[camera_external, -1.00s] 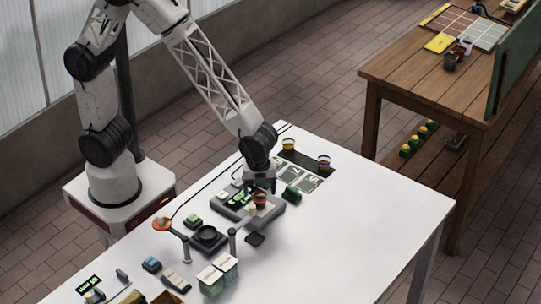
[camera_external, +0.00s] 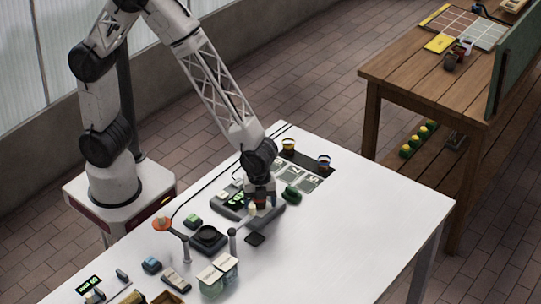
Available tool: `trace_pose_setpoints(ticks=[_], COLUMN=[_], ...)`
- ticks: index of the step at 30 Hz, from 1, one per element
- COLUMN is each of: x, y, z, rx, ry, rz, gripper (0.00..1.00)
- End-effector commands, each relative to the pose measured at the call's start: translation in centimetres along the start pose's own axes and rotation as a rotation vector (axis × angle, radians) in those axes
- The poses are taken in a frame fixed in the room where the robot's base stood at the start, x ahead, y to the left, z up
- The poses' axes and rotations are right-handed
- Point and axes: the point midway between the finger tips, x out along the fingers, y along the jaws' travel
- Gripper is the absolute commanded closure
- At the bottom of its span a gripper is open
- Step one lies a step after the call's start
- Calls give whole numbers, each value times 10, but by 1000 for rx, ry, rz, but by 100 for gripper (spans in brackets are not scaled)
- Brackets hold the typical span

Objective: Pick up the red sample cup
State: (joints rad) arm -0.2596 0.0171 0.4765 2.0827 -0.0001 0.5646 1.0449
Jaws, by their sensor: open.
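A small reddish cup (camera_external: 263,204) sits on a grey instrument (camera_external: 237,211) with a green lit display. My gripper (camera_external: 262,195) points down right over this cup with its jaws open, and its fingers cover much of the cup. I cannot tell whether the fingers touch it. Two more small cups stand behind, on a dark strip: an amber one (camera_external: 289,145) and one with reddish contents and a bluish rim (camera_external: 324,161).
The white table (camera_external: 345,235) is clear to the right. A wooden bench (camera_external: 420,75) stands beyond.

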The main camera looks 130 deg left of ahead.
Motion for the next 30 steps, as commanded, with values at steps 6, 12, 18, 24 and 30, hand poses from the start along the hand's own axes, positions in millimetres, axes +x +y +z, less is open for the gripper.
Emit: trace_pose_setpoints(ticks=[6,12,18,24,30], x=[0,0,0,0,-1], y=[0,0,0,0,0], z=[0,0,0,0,0], rx=[0,0,0,0,0], ry=[0,0,0,0,0], rz=[0,0,0,0,0], gripper=[24,25,56,77,77])
